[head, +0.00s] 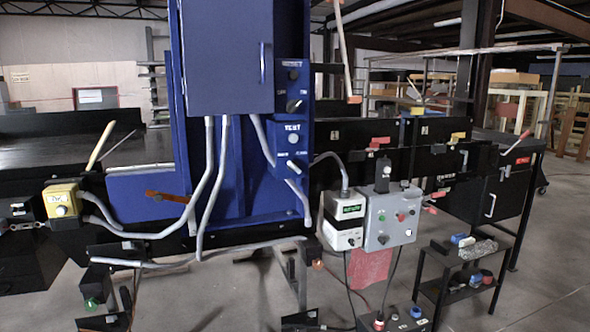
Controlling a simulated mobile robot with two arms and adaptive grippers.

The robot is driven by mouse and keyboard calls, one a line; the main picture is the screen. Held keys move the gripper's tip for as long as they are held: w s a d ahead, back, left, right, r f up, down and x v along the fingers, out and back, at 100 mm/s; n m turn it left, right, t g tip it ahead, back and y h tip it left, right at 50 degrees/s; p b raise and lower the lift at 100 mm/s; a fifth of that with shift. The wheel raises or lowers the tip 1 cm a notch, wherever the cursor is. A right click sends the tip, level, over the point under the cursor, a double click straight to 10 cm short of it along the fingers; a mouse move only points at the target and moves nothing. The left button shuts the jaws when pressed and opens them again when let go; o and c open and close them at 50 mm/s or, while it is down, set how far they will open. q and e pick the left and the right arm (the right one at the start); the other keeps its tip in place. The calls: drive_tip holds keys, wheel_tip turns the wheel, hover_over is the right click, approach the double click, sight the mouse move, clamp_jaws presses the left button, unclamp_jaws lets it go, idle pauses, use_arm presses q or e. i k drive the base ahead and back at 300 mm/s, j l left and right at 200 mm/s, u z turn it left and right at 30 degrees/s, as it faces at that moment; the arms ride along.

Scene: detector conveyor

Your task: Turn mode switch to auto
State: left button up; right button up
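A blue control column (305,119) stands at the right side of a blue cabinet. Its upper part has a button under a label that seems to read RESET, and below it a black rotary switch (294,106) with a pale handle between two small labels. Its lower part, marked TEST, has a button (292,138) and another switch (294,167) with a pale handle tilted down to the right. The small labels are too blurred to tell which switch is the mode switch or which side is auto. Neither of my grippers is in view.
The blue cabinet (230,60) has a door handle. Grey conduits (205,180) run in front. A yellow button box (62,200) is at left. A white box (342,222) and a grey button box (390,216) hang below the column. A small black shelf (460,272) stands at right.

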sight(293, 165)
drive_tip(key=i+l+u, duration=0.45)
drive_tip(key=l, duration=0.25)
drive_tip(key=i+l+u, duration=0.25)
drive_tip(key=l, duration=0.15)
drive_tip(key=k+j, duration=0.05)
drive_tip(key=k, duration=0.05)
